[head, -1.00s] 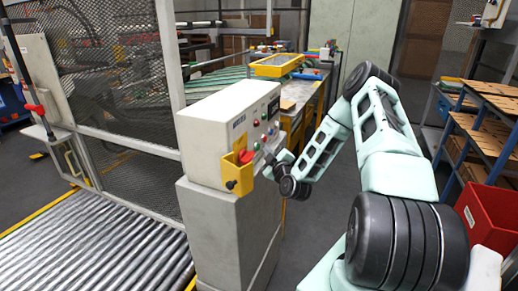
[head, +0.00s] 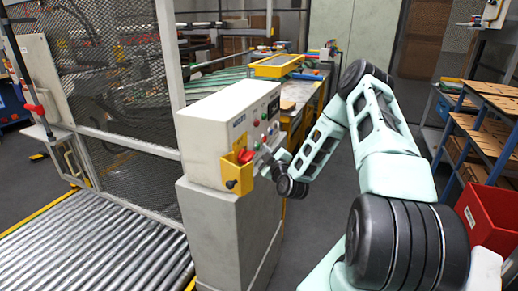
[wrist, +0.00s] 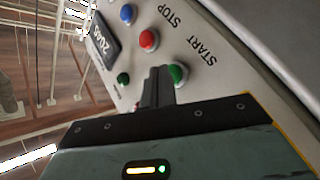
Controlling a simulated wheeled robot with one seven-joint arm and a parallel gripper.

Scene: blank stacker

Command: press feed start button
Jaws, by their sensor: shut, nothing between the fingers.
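The green START button (wrist: 178,74) is a round dome on the grey control panel in the wrist view, with the word START beside it. My gripper (wrist: 160,72) is shut and empty, its dark fingertips just left of the green button in the wrist view. I cannot tell whether they touch it. The red STOP button (wrist: 148,40) is above the fingertips. In the head view my gripper (head: 266,168) is at the button face of the control box (head: 208,132), and its fingertips are hard to make out.
A blue button (wrist: 126,14), a darker green button (wrist: 123,78) and a small display (wrist: 105,41) share the panel. A roller conveyor (head: 95,245) is at left, and a red bin (head: 488,215) at right.

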